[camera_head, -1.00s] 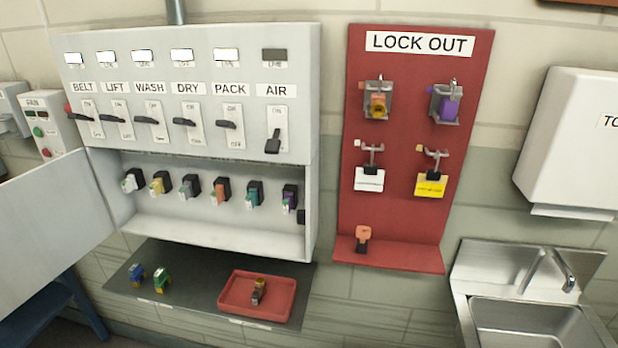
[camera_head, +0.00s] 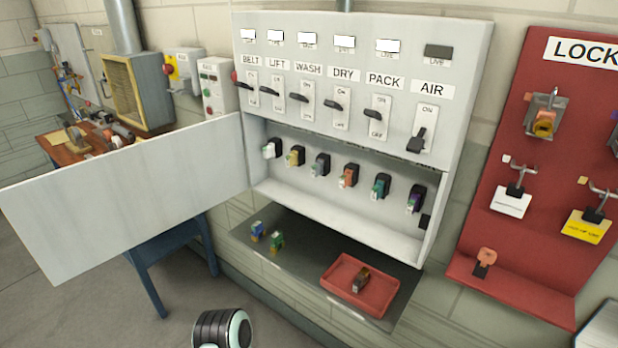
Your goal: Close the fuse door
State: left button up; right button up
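The fuse door (camera_head: 125,205) is a large flat light-grey panel, hinged at the left edge of the fuse compartment. It stands wide open and swings out to the left. The open fuse compartment (camera_head: 335,218) is in the lower part of the grey switch panel (camera_head: 360,75). Several coloured fuses (camera_head: 348,176) sit in a row inside it. A rounded black and pale-green part of my arm (camera_head: 222,328) shows at the bottom edge, below and right of the door. Neither gripper's fingers are in view.
A dark shelf (camera_head: 300,272) below the compartment holds a red tray (camera_head: 342,300) with a fuse and two loose fuses (camera_head: 257,231). A red lockout board (camera_head: 510,240) stands at right. A blue-legged workbench (camera_head: 180,262) stands behind the door.

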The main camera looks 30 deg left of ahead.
aim_at(73, 219)
jog(key=k+j, duration=0.15)
jog(key=j, duration=0.2)
jog(key=k+j+z, duration=0.1)
jog(key=j, duration=0.3)
jog(key=k+j, duration=0.15)
jog(key=j, duration=0.2)
jog(key=k+j+z, duration=0.1)
jog(key=j, duration=0.25)
jog(key=k, duration=0.05)
